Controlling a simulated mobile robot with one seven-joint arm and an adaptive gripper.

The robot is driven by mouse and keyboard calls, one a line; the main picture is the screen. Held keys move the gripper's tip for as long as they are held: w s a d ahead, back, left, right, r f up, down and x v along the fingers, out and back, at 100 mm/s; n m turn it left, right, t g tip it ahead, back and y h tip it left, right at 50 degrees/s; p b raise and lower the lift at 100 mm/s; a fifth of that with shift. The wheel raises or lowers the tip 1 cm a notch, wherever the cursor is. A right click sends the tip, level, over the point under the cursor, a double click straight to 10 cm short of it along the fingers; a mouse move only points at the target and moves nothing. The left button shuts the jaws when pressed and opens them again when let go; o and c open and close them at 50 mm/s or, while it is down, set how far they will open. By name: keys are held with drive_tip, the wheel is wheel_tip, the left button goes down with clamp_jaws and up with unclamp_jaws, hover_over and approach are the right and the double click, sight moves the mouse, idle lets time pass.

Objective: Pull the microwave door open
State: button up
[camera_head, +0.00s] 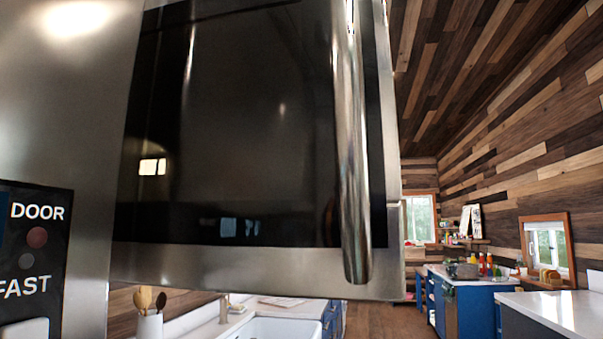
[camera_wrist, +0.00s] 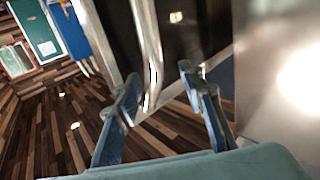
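The microwave door (camera_head: 260,130) fills the middle of the head view, with dark glass in a steel frame. Its upright steel bar handle (camera_head: 352,170) runs along the right side. In the wrist view the handle (camera_wrist: 152,50) comes down from the top, its lower end between my fingertips. My gripper (camera_wrist: 158,85) is open, with a finger on each side of the handle and visible gaps. The dark door glass (camera_wrist: 207,25) is behind it. My gripper does not show in the head view.
A control panel (camera_head: 36,240) marked DOOR and FAST is at the left. Below the door are a utensil crock (camera_head: 150,325) and a white sink (camera_head: 280,329). A blue cabinet (camera_head: 470,308) stands back right. Wooden floor (camera_head: 385,322) is clear beyond the door.

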drive_tip(key=s+p, duration=0.2)
drive_tip(key=s, duration=0.9)
drive_tip(key=shift+s+a+p, duration=0.3)
drive_tip(key=shift+s+a, duration=0.05)
drive_tip(key=shift+a, duration=0.05)
idle(0.8)
